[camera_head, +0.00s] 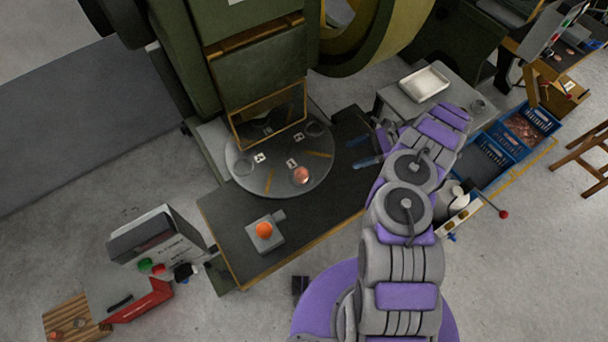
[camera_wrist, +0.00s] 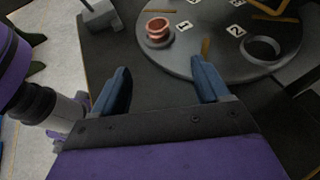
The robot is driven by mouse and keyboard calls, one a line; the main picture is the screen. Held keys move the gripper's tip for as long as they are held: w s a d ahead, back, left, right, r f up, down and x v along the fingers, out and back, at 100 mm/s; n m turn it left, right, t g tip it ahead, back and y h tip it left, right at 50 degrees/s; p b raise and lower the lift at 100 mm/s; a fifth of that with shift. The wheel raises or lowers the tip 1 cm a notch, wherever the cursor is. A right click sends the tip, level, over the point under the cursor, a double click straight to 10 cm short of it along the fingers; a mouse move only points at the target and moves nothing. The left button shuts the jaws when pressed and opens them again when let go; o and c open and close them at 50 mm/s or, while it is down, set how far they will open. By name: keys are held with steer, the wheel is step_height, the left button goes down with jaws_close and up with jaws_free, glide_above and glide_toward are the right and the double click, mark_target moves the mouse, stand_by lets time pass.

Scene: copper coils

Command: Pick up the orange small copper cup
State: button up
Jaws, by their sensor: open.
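A small bright orange round thing (camera_head: 264,230), which may be the orange cup, sits on a grey block on the dark table. A shiny copper cup (camera_head: 301,175) stands on the round grey disc (camera_head: 262,187). In the wrist view the copper cup (camera_wrist: 157,31) looks upright, with a flared rim, near the disc's edge. My gripper (camera_head: 366,152) is to the right of the disc in the head view, apart from both. Its blue fingers are open and empty in the wrist view (camera_wrist: 160,68), with the copper cup beyond them.
The grey block (camera_wrist: 98,14) also shows in the wrist view. Numbered white tags (camera_wrist: 236,31) and a dark ring (camera_wrist: 262,47) are on the disc. A green press (camera_head: 255,80) rises behind it. A side table (camera_head: 400,102) with a tray (camera_head: 424,84) stands to the right.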

steer(key=b, duration=0.2)
glide_toward(308, 171)
steer(key=a, duration=0.1)
steer(key=s+a, duration=0.2)
steer(key=shift+a+r, duration=0.3)
steer(key=shift+r, duration=0.1)
steer(key=shift+s+r+b+x, duration=0.1)
steer(key=shift+r+b+x, duration=0.1)
steer(key=shift+x, duration=1.35)
steer(key=shift+s+r+b+x, duration=0.1)
steer(key=shift+b+x, duration=0.1)
steer(key=shift+x, duration=1.3)
steer(key=shift+c, duration=0.2)
steer(key=c, duration=1.2)
steer(key=shift+r, duration=0.15)
